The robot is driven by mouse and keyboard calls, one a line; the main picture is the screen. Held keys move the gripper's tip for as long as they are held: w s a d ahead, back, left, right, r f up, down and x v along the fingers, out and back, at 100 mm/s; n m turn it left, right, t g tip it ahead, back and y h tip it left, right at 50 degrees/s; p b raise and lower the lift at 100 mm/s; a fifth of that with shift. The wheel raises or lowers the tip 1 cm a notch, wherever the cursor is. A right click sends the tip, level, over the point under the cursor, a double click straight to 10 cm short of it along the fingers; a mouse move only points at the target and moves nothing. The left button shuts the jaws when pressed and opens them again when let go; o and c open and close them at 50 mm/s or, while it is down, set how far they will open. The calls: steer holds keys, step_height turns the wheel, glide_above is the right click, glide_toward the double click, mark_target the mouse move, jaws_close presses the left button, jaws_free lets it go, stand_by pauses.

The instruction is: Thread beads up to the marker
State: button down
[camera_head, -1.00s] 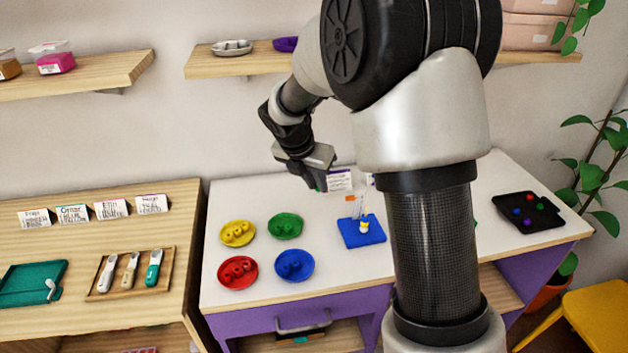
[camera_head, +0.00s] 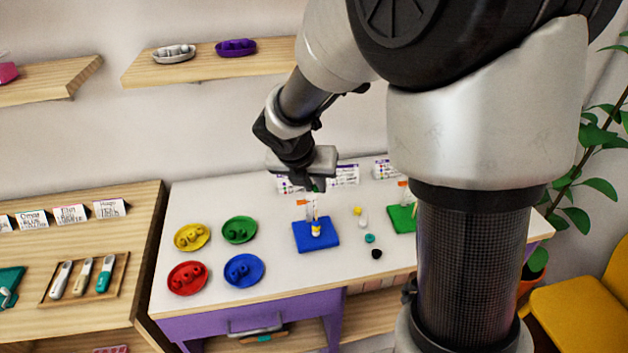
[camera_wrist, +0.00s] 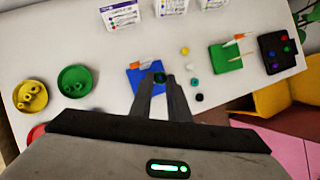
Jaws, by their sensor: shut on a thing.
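The blue board (camera_head: 327,241) lies on the white table. Its upright peg carries a small stack of beads (camera_head: 316,229), white and yellow among them. An orange marker (camera_head: 303,202) stands at the peg's back left. My gripper (camera_head: 317,186) is shut on a green bead (camera_wrist: 159,77) and holds it in the air above the blue board. In the wrist view the fingers cover part of the blue board (camera_wrist: 135,80) and its peg. I cannot tell whether the bead is exactly over the peg tip.
Yellow (camera_head: 205,238), green (camera_head: 252,238), red (camera_head: 203,285) and blue (camera_head: 260,279) bead dishes stand left. Loose yellow (camera_head: 358,211), white (camera_head: 363,223), teal (camera_head: 370,238) and black (camera_head: 376,254) beads lie right. A green board (camera_wrist: 233,61) and black tray (camera_wrist: 290,64) lie farther right. Cards (camera_head: 344,174) stand behind.

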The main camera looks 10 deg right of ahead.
steer(key=b, duration=0.5)
glide_above(316, 214)
steer(key=s, duration=0.1)
steer(key=shift+a+f, duration=0.2)
steer(key=shift+f, duration=1.05)
steer(key=shift+a+f, duration=0.2)
steer(key=shift+f, duration=1.05)
steer(key=shift+f+b, duration=0.55)
steer(key=shift+f, duration=0.25)
steer(key=shift+f+b, duration=0.5)
steer(key=shift+f, duration=0.25)
steer(key=shift+f, duration=0.15)
steer(key=c, duration=1.6)
jaws_free()
steer(key=p+v, duration=0.4)
steer(key=v, duration=1.3)
steer(key=shift+r+p, duration=0.2)
steer(key=shift+p, duration=0.1)
